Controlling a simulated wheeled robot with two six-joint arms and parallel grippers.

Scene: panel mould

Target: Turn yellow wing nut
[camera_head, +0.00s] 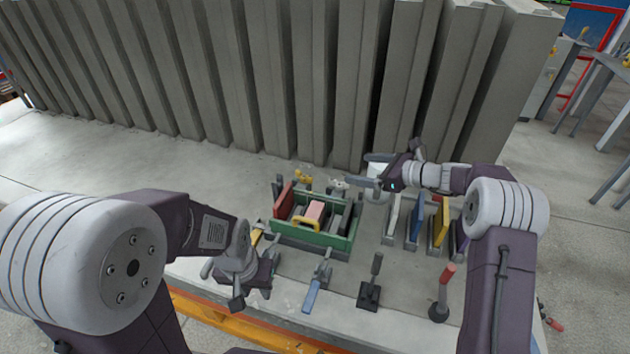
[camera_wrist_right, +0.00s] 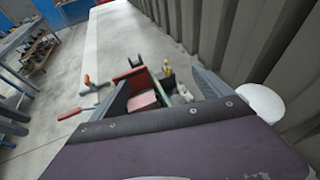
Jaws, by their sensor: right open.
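The yellow wing nut (camera_head: 303,177) is small and stands on the bench behind the green tool tray, near the grey panels. It also shows in the right wrist view (camera_wrist_right: 167,69), between the two fingers but farther off. A pale grey wing nut (camera_head: 338,184) stands to its right in the head view. My right gripper (camera_head: 366,170) is open and empty, pointing left, to the right of both nuts and apart from them. My left gripper (camera_head: 242,275) is low, left of the tray's front; its fingers are too unclear to judge.
The green tray (camera_head: 311,239) holds red and pink blocks and a yellow handle. Upright coloured plates (camera_head: 440,222) stand at the right, with several lever tools in front. Tall grey panels (camera_head: 240,85) wall off the back. Bench at left is clear.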

